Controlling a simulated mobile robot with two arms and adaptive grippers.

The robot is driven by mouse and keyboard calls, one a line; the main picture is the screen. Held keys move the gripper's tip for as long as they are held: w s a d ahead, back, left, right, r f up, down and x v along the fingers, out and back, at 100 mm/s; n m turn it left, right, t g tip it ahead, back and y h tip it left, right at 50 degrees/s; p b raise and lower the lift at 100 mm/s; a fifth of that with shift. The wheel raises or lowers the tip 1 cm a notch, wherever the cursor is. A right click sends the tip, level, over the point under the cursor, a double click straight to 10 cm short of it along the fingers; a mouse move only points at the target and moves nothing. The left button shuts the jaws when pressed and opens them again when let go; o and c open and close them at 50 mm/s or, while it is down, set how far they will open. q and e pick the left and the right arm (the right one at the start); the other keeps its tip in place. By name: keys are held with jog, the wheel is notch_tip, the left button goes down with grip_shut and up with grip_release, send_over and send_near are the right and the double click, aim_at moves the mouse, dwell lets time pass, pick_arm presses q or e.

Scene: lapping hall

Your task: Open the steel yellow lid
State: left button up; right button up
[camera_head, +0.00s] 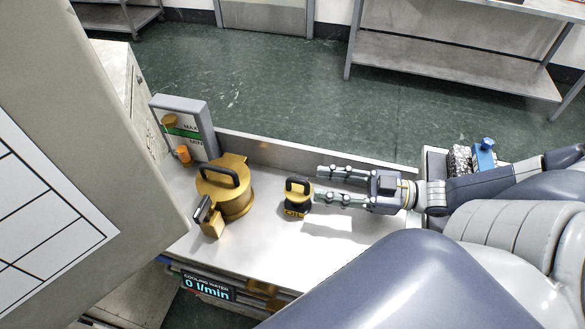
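A round brass-yellow housing (236,205) stands on the steel bench, left of my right gripper. Its yellow lid (217,190) lies closed on top, with a black arched handle (222,170). A yellow block with a dark lever (204,211) sits at its front left. My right gripper (320,183) comes in from the right, its two fingers apart and pointing left. A small yellow and black piece with a handle (297,196) stands just beyond the fingertips, between the gripper and the housing. Nothing shows between the fingers; contact with the piece is unclear. My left gripper is not in view.
A gauge panel marked MAX and MIN (187,127) stands behind the housing. A display reading 0 l/min (207,285) is on the bench front. A large grey panel (60,90) fills the left. The steel bench top (258,239) is bare in front of the small piece.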

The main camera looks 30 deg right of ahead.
aim_at(302, 182)
jog(key=b+x, duration=0.3)
jog(key=x, duration=0.3)
jog(key=shift+w+f, duration=0.1)
jog(key=shift+f, duration=0.1)
jog(key=shift+b+x, duration=0.7)
jog(key=shift+x, duration=0.35)
jog(key=shift+r, duration=0.15)
grip_shut()
